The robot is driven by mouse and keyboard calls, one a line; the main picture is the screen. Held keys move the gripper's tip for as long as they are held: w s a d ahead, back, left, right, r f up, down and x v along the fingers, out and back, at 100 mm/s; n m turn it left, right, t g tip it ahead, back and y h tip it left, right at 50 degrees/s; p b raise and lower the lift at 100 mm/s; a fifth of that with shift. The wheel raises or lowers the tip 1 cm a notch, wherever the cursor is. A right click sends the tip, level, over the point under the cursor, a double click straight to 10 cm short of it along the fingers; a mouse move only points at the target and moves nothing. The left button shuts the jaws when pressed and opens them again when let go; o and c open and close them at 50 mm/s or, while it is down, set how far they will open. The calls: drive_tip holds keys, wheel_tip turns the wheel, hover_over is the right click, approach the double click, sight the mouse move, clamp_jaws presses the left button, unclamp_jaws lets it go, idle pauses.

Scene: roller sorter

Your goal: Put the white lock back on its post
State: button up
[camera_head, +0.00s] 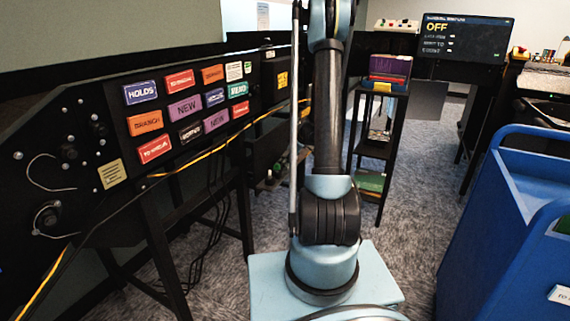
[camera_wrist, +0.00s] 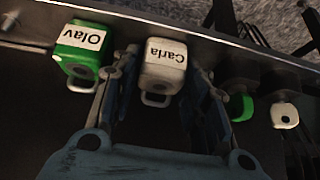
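A white lock (camera_wrist: 163,68) labelled "Carla" shows in the wrist view at the edge of a dark rail, with its pale shackle towards me. My gripper (camera_wrist: 163,75) has one finger on each side of this lock. The fingers are apart and a narrow dark gap seems to show beside the lock; firm contact cannot be made out. A green lock (camera_wrist: 81,48) labelled "Olav" is to the left, close to the left finger. No post can be clearly made out under the white lock. My gripper is not visible in the head view.
A smaller green piece (camera_wrist: 243,107) and a white piece (camera_wrist: 285,114) sit right of my right finger. In the head view, a black panel with coloured labels (camera_head: 184,108) stands left, a narrow shelf (camera_head: 372,147) behind my arm, a blue cart (camera_head: 505,225) right. Carpet between is clear.

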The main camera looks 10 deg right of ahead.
drive_tip(key=shift+o, duration=1.2)
